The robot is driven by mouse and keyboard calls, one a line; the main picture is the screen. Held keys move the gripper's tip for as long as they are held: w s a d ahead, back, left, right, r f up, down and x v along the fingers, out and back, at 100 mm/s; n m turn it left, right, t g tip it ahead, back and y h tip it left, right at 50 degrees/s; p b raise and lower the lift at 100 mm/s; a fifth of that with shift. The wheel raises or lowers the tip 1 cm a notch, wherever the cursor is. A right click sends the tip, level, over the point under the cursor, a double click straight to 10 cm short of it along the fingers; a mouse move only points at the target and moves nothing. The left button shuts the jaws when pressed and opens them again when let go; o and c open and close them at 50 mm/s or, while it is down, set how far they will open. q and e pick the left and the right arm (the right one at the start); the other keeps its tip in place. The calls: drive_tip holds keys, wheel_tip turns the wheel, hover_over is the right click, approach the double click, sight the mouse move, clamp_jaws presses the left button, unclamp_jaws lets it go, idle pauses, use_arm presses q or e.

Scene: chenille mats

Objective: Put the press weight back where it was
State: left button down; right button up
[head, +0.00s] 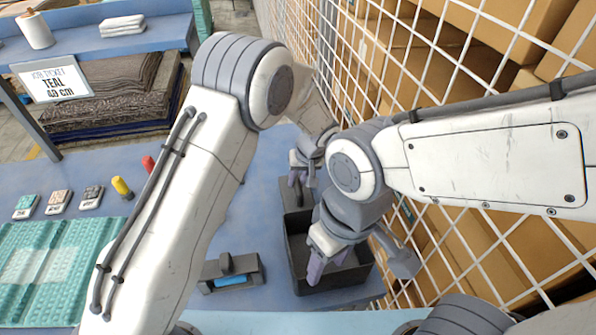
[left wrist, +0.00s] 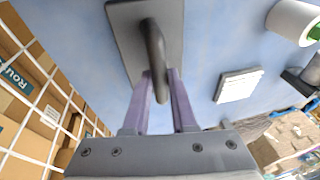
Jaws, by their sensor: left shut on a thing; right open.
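The press weight is a dark grey flat plate (left wrist: 122,35) with a raised bar handle (left wrist: 155,50). In the left wrist view the two purple fingers of my left gripper (left wrist: 160,82) are shut on the near end of the handle. In the head view the weight (head: 292,195) shows partly below my left gripper (head: 298,178), beside the wire grid. I cannot tell whether its plate touches the blue table. My right gripper (head: 335,263) is open over the dark bin, with its fingers pointing down.
The dark open bin (head: 318,293) stands just in front of the weight. A grey device with a blue strip (head: 232,273) lies left of it. A teal mat (head: 60,262), sample swatches and yellow and red bottles are at left. The wire grid (head: 405,255) bounds the right.

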use_arm(q)
drive_tip(key=shift+w+d+f, duration=0.1)
drive_tip(key=shift+w+f, duration=0.05)
drive_tip(key=shift+f, duration=0.15)
drive_tip(key=shift+f, duration=0.1)
drive_tip(key=c, duration=0.7)
unclamp_jaws()
drive_tip(key=shift+s+f, duration=0.2)
